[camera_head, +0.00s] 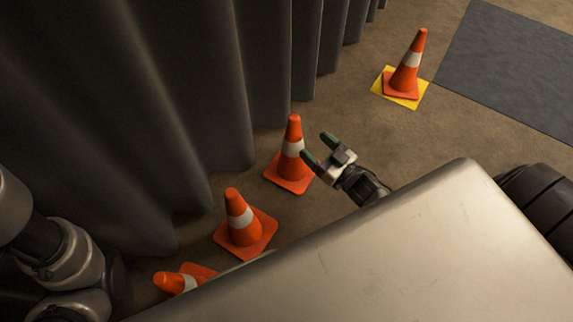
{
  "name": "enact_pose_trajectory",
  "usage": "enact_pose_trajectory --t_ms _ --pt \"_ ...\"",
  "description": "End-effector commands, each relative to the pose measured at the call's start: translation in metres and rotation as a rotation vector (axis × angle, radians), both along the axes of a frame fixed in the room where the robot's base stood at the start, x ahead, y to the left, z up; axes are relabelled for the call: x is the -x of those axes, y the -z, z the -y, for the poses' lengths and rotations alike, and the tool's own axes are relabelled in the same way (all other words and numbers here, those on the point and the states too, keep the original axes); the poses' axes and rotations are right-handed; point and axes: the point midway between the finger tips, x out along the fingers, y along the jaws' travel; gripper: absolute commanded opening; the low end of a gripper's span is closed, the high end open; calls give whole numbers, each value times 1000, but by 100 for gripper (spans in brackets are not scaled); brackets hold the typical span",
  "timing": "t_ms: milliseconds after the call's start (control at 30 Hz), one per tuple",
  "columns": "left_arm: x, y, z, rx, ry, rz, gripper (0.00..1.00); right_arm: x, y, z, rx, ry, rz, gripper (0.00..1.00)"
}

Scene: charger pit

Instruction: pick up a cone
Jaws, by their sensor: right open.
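Several orange cones with white bands stand on the brown floor. One cone (292,160) stands in the middle, beside the curtain. My right gripper (316,147) is open and empty, just to the right of this cone, with its fingers pointing toward it; I cannot tell whether they touch. A second cone (240,225) stands lower left of it. A third cone (176,283) at the bottom is partly hidden by a pale panel. Another cone (407,72) stands at the upper right on a yellow square (414,103). My left gripper is not in view; part of my left arm shows at the lower left.
A dark grey pleated curtain (180,90) runs along the left, close to the row of cones. A dark grey mat (510,65) lies at the upper right. A large pale panel (390,260) covers the lower right. The floor between the middle cone and the yellow square is clear.

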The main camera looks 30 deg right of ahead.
Motion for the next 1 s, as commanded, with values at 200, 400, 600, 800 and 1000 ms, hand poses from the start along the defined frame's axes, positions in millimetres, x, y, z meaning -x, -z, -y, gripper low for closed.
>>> enact_pose_trajectory --t_ms 200,400,600,800,1000 --pt "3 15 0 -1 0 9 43 -29 -3 -10 1 -1 4 73" --pt "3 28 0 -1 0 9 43 -43 -5 -15 1 -1 4 73" --pt "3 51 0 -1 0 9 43 -70 -14 -24 1 -2 5 73" --pt "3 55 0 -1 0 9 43 -81 -19 -28 0 1 0 73" --pt "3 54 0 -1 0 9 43 -81 -20 -28 -1 1 0 70"
